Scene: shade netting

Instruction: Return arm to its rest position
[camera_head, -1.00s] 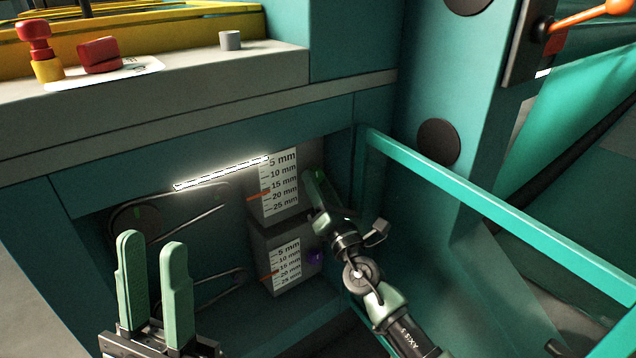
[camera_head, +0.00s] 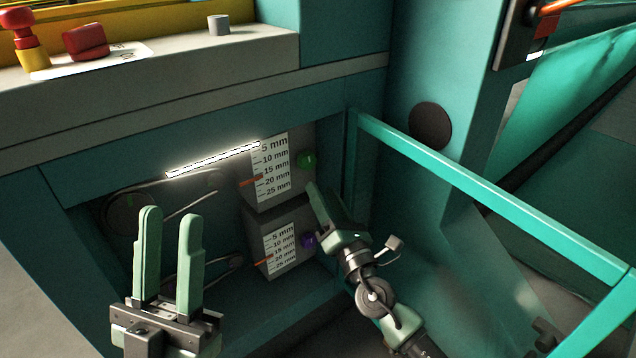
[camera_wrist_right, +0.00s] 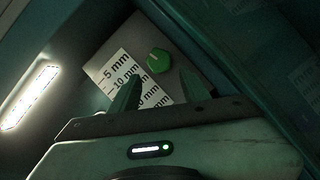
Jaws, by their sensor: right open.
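My right gripper (camera_head: 318,195) reaches into the machine's recess from the lower right, its fingers close together in the head view. In the right wrist view, my right gripper (camera_wrist_right: 158,90) shows two separate fingers with nothing between them. A green knob (camera_head: 307,160) on the upper scale box is above the fingertips and apart from them; the knob also shows in the right wrist view (camera_wrist_right: 158,60). A purple knob (camera_head: 309,241) on the lower box is left of my right gripper. My left gripper (camera_head: 169,215) stands upright at the lower left, open and empty.
The upper scale (camera_head: 271,167) and lower scale (camera_head: 280,249) have orange pointers. A lit strip (camera_head: 212,160) is left of the upper scale. A teal rail (camera_head: 490,195) runs right of my right arm. A ledge (camera_head: 190,70) overhangs the recess.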

